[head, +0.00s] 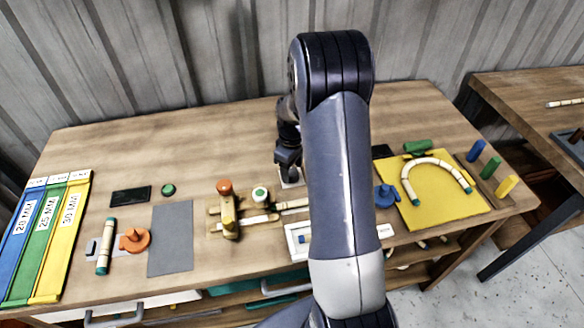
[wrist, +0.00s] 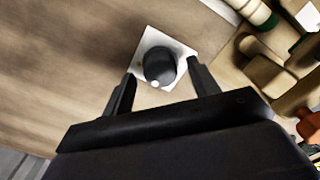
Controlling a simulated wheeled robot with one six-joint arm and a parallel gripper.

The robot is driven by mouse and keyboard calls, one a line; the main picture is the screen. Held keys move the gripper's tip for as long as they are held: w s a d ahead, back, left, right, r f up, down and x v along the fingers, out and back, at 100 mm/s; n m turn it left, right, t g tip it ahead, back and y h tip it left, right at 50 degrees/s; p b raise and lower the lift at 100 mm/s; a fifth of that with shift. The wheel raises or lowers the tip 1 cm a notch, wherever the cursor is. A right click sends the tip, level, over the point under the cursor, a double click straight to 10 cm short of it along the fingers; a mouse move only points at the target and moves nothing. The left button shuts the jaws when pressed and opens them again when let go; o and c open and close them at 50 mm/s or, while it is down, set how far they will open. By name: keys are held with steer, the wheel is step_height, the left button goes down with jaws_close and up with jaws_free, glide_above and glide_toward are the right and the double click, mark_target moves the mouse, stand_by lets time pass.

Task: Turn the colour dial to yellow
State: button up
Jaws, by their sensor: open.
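The colour dial is a round black knob (wrist: 160,62) on a white square plate (wrist: 181,48). A white dot shows on the knob's rim, on the side towards my gripper. No colour marks can be made out on the plate. My gripper (wrist: 161,73) is open, with one finger on each side of the knob; I cannot tell whether they touch it.
A wooden jig with an orange knob (head: 225,187) and a green-capped white post (head: 260,194) stands close by, left and in front of the dial. A yellow board (head: 437,200) with a bent rattan piece (head: 432,164) lies to the right. The bench behind the dial is clear.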

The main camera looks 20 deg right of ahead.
steer(key=shift+f, duration=0.55)
steer(key=c, duration=1)
steer(key=shift+m, duration=0.4)
steer(key=m+b, duration=0.2)
steer(key=m, duration=0.2)
steer(key=shift+f+m+b, duration=0.1)
steer(key=shift+m+b, duration=0.2)
steer(key=shift+b, duration=0.1)
steer(key=m+b, duration=0.1)
steer(key=m, duration=0.5)
steer(key=shift+a+m+b, duration=0.1)
steer(key=shift+m+b, duration=0.2)
steer(key=shift+b, duration=0.05)
